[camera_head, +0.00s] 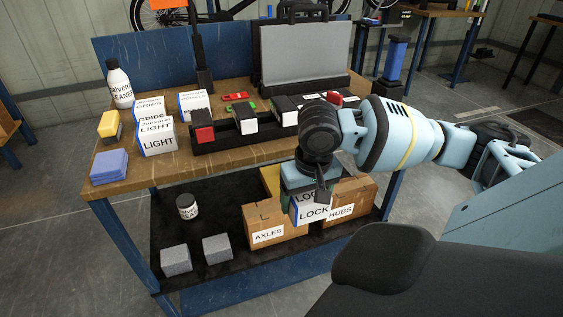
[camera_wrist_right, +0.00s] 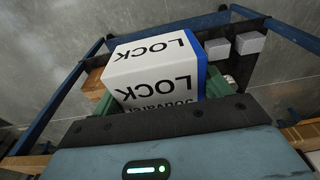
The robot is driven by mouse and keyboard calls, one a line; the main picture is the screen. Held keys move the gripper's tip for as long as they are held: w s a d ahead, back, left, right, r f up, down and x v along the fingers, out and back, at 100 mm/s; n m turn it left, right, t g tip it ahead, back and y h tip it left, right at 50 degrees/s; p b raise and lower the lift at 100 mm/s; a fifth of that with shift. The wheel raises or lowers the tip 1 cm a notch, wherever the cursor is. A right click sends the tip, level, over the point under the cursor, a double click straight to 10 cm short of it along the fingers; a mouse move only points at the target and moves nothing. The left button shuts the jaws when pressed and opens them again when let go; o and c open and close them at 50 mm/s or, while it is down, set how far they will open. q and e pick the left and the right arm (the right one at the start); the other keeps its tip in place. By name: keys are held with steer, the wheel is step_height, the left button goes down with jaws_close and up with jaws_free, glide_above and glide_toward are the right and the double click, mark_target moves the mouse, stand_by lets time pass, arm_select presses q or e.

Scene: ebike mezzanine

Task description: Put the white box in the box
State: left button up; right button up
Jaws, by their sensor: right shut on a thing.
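The white box (camera_head: 313,212), marked LOCK with a blue edge, is in my right gripper (camera_head: 311,186), in front of the workbench's upper edge. In the right wrist view the white box (camera_wrist_right: 150,70) sits between the greenish fingers of the right gripper (camera_wrist_right: 163,95), which is shut on it. Two open-looking cardboard boxes stand on the lower shelf: one marked AXLES (camera_head: 266,236) and one marked HUBS (camera_head: 342,211). The held box overlaps both in the head view, so its height above them is unclear. My left gripper is out of view.
The wooden bench top (camera_head: 240,155) lies over the dark lower shelf (camera_head: 220,270). Two grey blocks (camera_head: 176,260) and a dark jar (camera_head: 187,206) are on the shelf's left. Several white boxes (camera_head: 157,138) stand on the bench top. A blue leg (camera_head: 391,198) is at right.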

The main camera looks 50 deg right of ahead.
steer(key=w+a+r+n+p, duration=0.1)
steer(key=w+a+n+p, duration=0.15)
steer(key=a, duration=0.75)
steer(key=w+a+r+n+p, duration=0.15)
steer(key=a+n, duration=0.25)
steer(key=a, duration=0.7)
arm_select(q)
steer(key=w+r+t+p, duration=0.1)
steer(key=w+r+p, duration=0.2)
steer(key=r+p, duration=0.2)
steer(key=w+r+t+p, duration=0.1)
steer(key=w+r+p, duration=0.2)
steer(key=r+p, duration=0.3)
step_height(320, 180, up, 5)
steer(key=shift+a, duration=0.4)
arm_select(e)
steer(key=s+d+f, duration=0.1)
steer(key=s+d, duration=0.1)
steer(key=s, duration=0.9)
steer(key=shift+s+d+f+m+y, duration=0.15)
steer(key=shift+d+f+m+y, duration=0.1)
steer(key=shift+f+m+y, duration=0.1)
